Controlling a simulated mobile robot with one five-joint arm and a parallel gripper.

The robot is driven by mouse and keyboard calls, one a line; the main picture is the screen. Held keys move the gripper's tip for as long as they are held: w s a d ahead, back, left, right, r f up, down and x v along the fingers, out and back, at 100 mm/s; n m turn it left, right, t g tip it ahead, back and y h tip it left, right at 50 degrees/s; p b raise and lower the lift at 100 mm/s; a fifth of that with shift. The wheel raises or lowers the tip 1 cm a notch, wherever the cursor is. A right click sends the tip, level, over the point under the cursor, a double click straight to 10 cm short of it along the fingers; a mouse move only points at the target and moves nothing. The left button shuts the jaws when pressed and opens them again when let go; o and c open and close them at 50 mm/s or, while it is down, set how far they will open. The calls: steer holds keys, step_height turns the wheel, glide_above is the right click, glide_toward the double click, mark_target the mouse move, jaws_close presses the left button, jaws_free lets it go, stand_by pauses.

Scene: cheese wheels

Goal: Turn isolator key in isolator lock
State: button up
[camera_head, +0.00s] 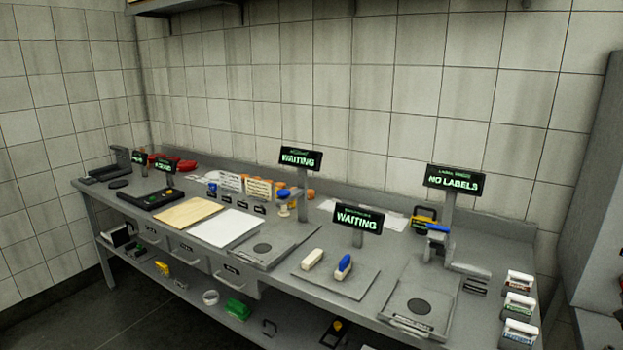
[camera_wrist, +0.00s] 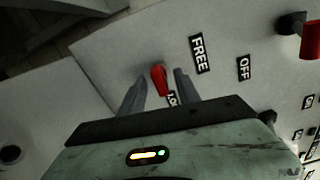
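In the wrist view a small red key or handle (camera_wrist: 158,79) stands on a pale grey panel (camera_wrist: 130,55), beside a partly hidden label that seems to begin "LO". I take it for the isolator key in its lock, but the lock itself is hidden. My gripper (camera_wrist: 160,77) is open, with one dark finger on each side of the red key. Gaps show between the key and both fingers. A "FREE" label (camera_wrist: 199,54) and an "OFF" label (camera_wrist: 243,68) lie to the right. I cannot identify the key or my gripper in the head view.
Another red handle (camera_wrist: 309,40) sticks out at the right edge of the wrist view. Several small labels run down that side. In the head view a long grey workbench (camera_head: 290,284) carries a "NO LABELS" display (camera_head: 455,178), "WAITING" displays (camera_head: 358,219) and a cream board (camera_head: 188,213).

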steer(key=v, duration=0.8)
